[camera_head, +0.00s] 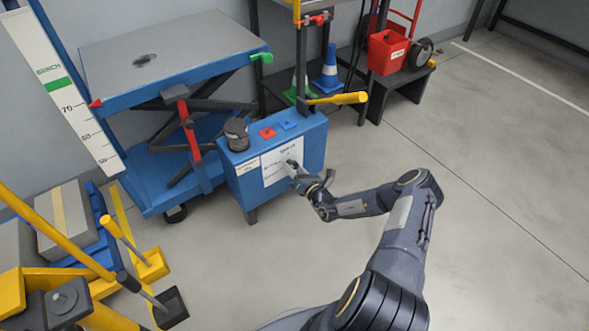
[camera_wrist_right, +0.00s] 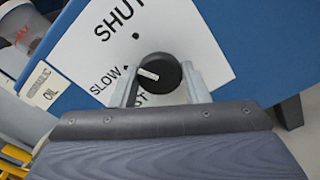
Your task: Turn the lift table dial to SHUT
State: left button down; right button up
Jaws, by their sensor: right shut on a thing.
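The lift table (camera_head: 165,62) stands against the wall, with a blue control box (camera_head: 313,140) at its front right. A white label plate (camera_head: 271,172) is on the box's front face. The black dial (camera_wrist_right: 166,92) sits on this plate in the wrist view; SHUT is printed above it, SLOW to its left, and a partly hidden word below. The dial's white mark points left, toward the SLOW side. My right gripper (camera_head: 292,168) is shut on the dial, one finger on each side, as the wrist view (camera_wrist_right: 160,84) shows. In the head view the gripper largely hides the dial. My left gripper is out of view.
The box top carries a black cylinder (camera_head: 236,133), a red block (camera_head: 267,133) and a blue block (camera_head: 288,125). A yellow handle (camera_head: 338,98) sticks out just above the box. Yellow equipment (camera_head: 60,235) crowds the lower left. The floor at right is clear.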

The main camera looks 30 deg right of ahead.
jog(key=m, duration=0.5)
jog(key=shift+m, duration=0.3)
dwell(0.4)
jog(key=o, duration=0.9)
jog(key=shift+o, duration=0.2)
jog(key=s+p, duration=0.2)
jog(key=s, duration=0.6)
jog(key=shift+d, duration=0.25)
jog(key=shift+w, duration=0.1)
